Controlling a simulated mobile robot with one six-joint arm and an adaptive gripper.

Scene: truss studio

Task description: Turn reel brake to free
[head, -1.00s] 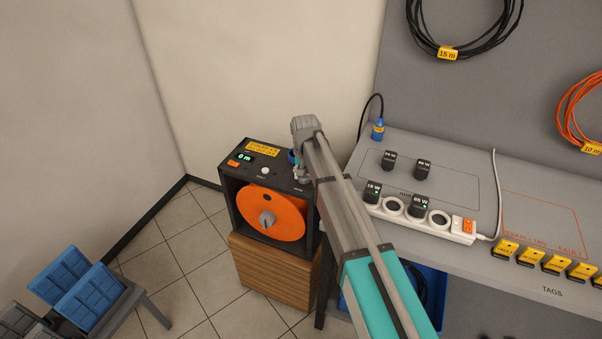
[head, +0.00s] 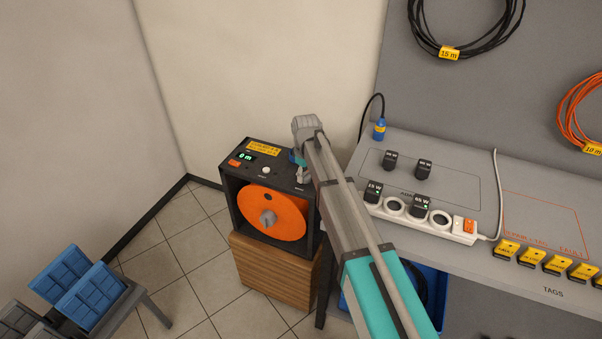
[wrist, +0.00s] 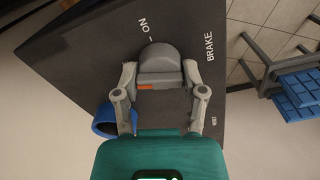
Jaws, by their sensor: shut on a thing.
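The cord reel unit is a dark box (head: 228,202) with an orange reel (head: 285,215) in front. In the wrist view, a grey rounded knob (wrist: 160,58) with a small orange mark sits on its dark top panel. "ON" is printed beside the knob, "BRAKE" to its right; a smaller label at lower right is too small to read. My gripper (wrist: 158,76) is shut on the knob, one finger on each side. In the head view, my gripper (head: 301,172) is at the right end of the box top, where the arm partly hides the knob.
A blue round part (wrist: 112,122) stands on the panel close beside my left finger. The box rests on a wooden crate (head: 270,275).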

